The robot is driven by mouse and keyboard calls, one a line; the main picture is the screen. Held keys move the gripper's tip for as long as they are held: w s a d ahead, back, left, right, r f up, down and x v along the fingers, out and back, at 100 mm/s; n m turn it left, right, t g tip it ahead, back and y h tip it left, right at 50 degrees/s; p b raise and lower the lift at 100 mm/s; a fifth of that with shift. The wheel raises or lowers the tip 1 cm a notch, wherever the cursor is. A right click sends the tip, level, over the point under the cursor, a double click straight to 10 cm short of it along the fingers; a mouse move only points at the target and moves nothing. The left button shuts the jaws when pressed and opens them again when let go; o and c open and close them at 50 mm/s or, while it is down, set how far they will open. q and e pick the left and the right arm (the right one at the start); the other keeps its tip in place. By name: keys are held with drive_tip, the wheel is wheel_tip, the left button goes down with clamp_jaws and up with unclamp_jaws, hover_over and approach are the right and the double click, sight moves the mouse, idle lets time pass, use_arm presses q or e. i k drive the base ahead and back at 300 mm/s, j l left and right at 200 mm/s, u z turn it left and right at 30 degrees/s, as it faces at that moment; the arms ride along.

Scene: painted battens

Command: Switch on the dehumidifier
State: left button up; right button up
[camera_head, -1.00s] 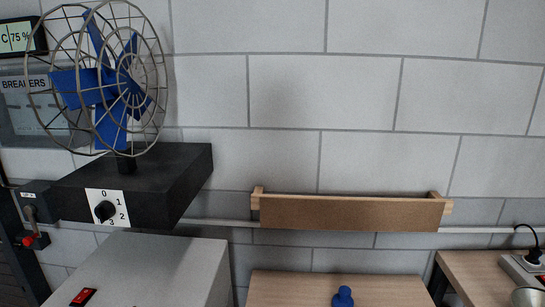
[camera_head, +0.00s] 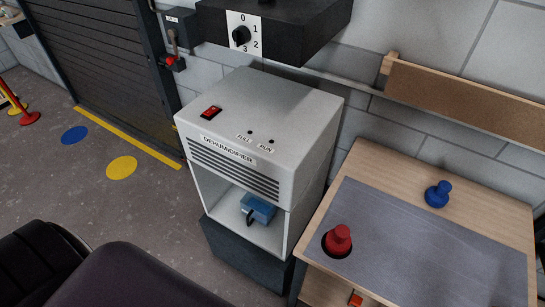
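The dehumidifier (camera_head: 316,109) is a light grey box standing on a dark base in the middle of the head view. A red rocker switch (camera_head: 211,112) sits on its top at the front left. Two small dark lamps marked FULL and RUN are on the top beside it, and neither looks lit. Below the front grille is an open bay with a blue block with a dark handle (camera_head: 258,208) in it. Neither of my grippers is in view.
To the right, a wooden table with a grey mat (camera_head: 420,240) holds a red knobbed piece (camera_head: 338,241) and a blue one (camera_head: 438,194). A dark box with a 0-to-3 dial (camera_head: 241,36) overhangs behind the dehumidifier. Floor at left is mostly clear, with a yellow line.

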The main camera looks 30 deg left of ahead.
sight(210, 111)
drive_tip(key=u, duration=1.3)
